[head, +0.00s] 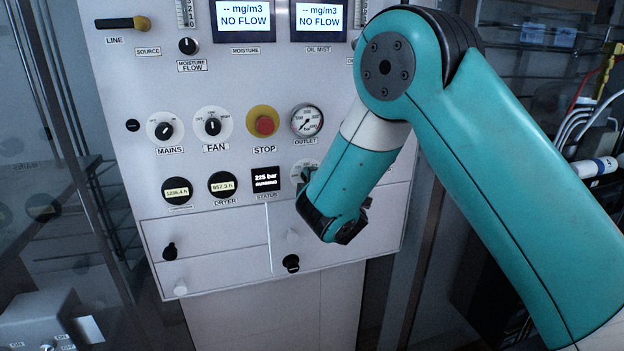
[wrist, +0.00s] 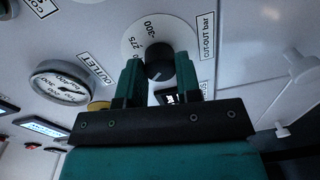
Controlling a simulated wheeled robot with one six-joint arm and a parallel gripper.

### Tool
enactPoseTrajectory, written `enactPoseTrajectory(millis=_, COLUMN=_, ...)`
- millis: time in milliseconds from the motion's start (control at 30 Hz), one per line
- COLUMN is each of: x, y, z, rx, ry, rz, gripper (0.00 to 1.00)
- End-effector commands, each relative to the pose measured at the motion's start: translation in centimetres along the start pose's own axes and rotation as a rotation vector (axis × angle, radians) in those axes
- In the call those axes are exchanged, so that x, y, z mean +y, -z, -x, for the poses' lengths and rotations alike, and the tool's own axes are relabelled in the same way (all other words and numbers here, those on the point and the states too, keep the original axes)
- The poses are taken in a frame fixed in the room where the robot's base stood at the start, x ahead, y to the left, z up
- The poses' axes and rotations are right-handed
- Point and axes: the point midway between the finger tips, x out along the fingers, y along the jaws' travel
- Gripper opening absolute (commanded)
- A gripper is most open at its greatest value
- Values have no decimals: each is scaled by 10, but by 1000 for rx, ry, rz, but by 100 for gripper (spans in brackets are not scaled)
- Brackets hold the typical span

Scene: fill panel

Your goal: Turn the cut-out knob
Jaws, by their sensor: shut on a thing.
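The cut-out knob (wrist: 158,66) is black and sits on a round white dial plate (wrist: 146,38) labelled "CUT-OUT bar". The marks 275 and 300 show on the plate in the wrist view; the rest of its scale is hidden. My gripper (wrist: 159,72) has its two green fingers on either side of the knob and is shut on it. A short pale line shows on the knob's face. In the head view only part of the dial plate (head: 304,164) shows beside my arm, which hides the knob and the fingertips.
The outlet gauge (head: 307,120) is just above the cut-out dial. The red stop button (head: 265,124), fan knob (head: 212,126) and mains knob (head: 164,130) lie to the left. The status display (head: 266,179) reads 225 bar, running.

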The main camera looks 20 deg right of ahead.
Motion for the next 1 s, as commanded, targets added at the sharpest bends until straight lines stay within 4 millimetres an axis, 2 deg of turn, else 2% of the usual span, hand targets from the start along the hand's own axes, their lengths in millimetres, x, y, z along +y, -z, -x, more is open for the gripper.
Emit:
enactPoseTrajectory(millis=300, x=5, y=0, z=-1, rx=-5, ry=-12, rz=102, gripper=8)
enactPoseTrajectory(millis=800, x=7, y=0, z=-2, rx=-6, ry=-15, rz=117, gripper=8)
enactPoseTrajectory(millis=833, x=7, y=0, z=-2, rx=-6, ry=-15, rz=117, gripper=39)
enactPoseTrajectory(millis=900, x=6, y=0, z=-1, rx=-6, ry=-13, rz=116, gripper=55)
enactPoseTrajectory(millis=1000, x=5, y=0, z=-1, rx=-5, ry=-10, rz=116, gripper=57)
